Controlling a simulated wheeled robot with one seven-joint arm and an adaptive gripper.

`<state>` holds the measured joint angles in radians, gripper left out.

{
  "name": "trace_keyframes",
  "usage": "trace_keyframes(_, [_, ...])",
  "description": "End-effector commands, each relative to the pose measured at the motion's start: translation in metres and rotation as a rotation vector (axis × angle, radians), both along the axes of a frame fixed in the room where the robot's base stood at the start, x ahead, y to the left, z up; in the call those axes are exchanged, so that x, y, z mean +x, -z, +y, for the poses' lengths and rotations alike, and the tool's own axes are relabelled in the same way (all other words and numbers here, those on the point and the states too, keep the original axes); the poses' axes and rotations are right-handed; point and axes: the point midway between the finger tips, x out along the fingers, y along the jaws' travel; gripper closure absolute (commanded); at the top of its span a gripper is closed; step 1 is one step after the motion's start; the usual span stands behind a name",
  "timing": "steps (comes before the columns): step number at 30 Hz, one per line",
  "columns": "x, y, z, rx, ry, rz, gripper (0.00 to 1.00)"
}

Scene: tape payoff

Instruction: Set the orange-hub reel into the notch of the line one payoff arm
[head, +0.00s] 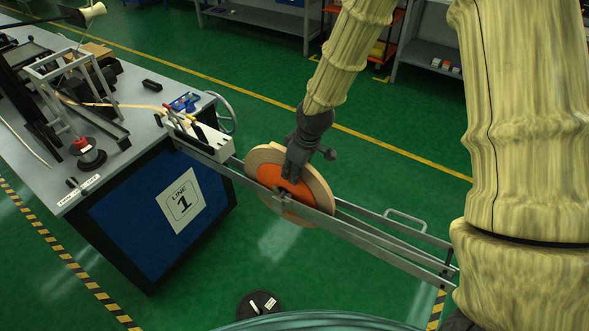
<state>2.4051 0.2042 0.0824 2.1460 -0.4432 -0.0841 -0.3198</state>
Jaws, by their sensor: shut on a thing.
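The orange-hub reel (318,193) is a tan disc with an orange centre, standing upright on edge between the rails of the payoff arm. My gripper (290,172) comes down from above and is shut on the reel near its upper hub. The line one payoff arm (365,240) is a pair of grey metal rails running from the bench to the lower right. The near rail crosses in front of the reel's lower part. A dark piece shows at the hub by the near rail; I cannot tell whether the reel sits in the notch.
A dark round base (258,304) is on the floor below. Shelves (430,65) stand at the back; green floor between is clear.

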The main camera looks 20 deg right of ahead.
Motion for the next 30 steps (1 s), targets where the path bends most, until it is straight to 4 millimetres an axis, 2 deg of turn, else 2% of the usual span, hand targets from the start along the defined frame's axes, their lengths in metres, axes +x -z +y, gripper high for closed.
trace_keyframes(10, [0.001, 0.0, 0.0, 0.0, 0.0, -0.002, 1.0])
trace_keyframes(11, [0.001, 0.0, 0.0, 0.0, 0.0, -0.002, 0.68])
trace_keyframes(14, [0.001, 0.001, 0.0, 0.0, 0.0, -0.002, 0.5])
trace_keyframes(24, [-0.001, 0.002, 0.0, 0.0, 0.0, 0.001, 0.48])
trace_keyframes(30, [-0.002, -0.012, -0.002, 0.001, 0.001, -0.001, 0.48])
